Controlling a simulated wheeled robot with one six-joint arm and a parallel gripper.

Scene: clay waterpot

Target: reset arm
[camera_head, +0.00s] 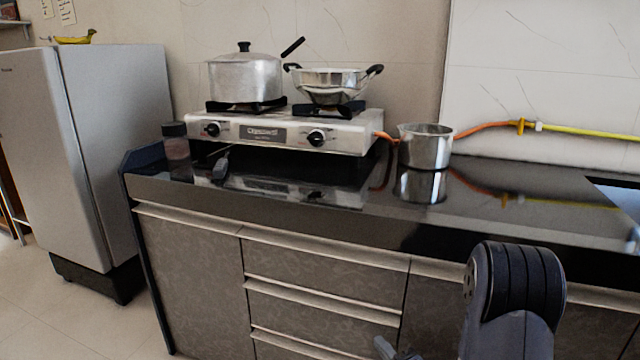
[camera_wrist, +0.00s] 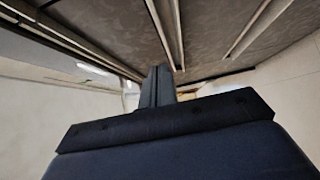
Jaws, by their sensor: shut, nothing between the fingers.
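My gripper (camera_wrist: 160,72) shows in the wrist view with its two dark fingers together and nothing between them. Cabinet fronts (camera_wrist: 205,35) with pale handle strips fill the upper part of that view. My arm appears clear of the cabinet fronts, though the exact gap cannot be told.
A black counter (camera_head: 480,205) carries a two-burner stove (camera_head: 350,135) with a lidded pot (camera_head: 245,80) and a wok-like pan (camera_head: 330,80). A steel saucepan (camera_head: 425,148) stands right of the stove. A grey fridge (camera_head: 110,140) stands left. Floor (camera_head: 50,310) shows lower left.

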